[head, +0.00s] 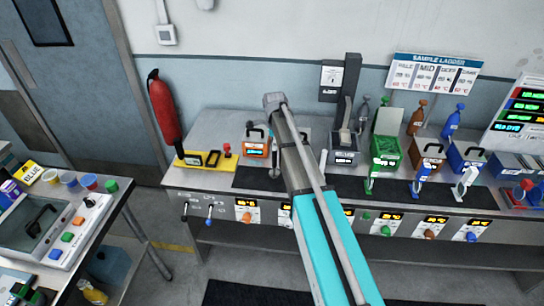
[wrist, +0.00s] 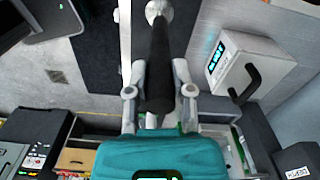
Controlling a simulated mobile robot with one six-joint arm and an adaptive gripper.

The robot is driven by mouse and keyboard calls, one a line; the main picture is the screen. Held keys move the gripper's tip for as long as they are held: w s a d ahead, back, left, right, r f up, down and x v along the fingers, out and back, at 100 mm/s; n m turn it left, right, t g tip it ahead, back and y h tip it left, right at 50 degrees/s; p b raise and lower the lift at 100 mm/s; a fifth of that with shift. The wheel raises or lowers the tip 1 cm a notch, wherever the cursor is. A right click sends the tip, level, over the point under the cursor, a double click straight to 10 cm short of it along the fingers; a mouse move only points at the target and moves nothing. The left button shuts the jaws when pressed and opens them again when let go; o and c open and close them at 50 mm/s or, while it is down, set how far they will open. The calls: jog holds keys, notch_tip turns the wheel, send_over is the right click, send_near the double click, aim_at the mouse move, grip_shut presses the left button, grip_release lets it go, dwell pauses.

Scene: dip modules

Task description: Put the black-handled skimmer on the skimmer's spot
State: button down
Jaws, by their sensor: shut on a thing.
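In the wrist view my gripper (wrist: 160,84) is shut on the black handle of the skimmer (wrist: 160,55). The handle runs away from the fingers to a round metal end at the top edge of the picture. In the head view a thin stem with a small metal end (head: 275,172) shows over the dark mat (head: 250,180), beside my arm; it appears to be the skimmer. My arm hides the gripper there. I cannot tell which place is the skimmer's spot.
An orange box (head: 256,149) stands left of my arm. A grey box (head: 345,157), a green box (head: 386,152) and others stand to the right, with upright handled tools before them. A yellow board (head: 205,162) lies at the bench's left end. A white-sided box (wrist: 245,65) is close in the wrist view.

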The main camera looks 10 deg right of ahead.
jog(key=shift+w+a+f, duration=0.2)
jog(key=shift+f, duration=0.15)
jog(key=shift+w+a+f+b, duration=0.15)
jog(key=shift+f+b, duration=0.85)
jog(key=shift+b, duration=0.05)
jog(key=shift+w+a+f+b, duration=0.1)
jog(key=shift+w+f+b, duration=0.05)
jog(key=shift+f+b, duration=0.9)
jog(key=shift+c, duration=2.4)
grip_release()
notch_tip(320, 180, up, 12)
jog(key=p, duration=1.2)
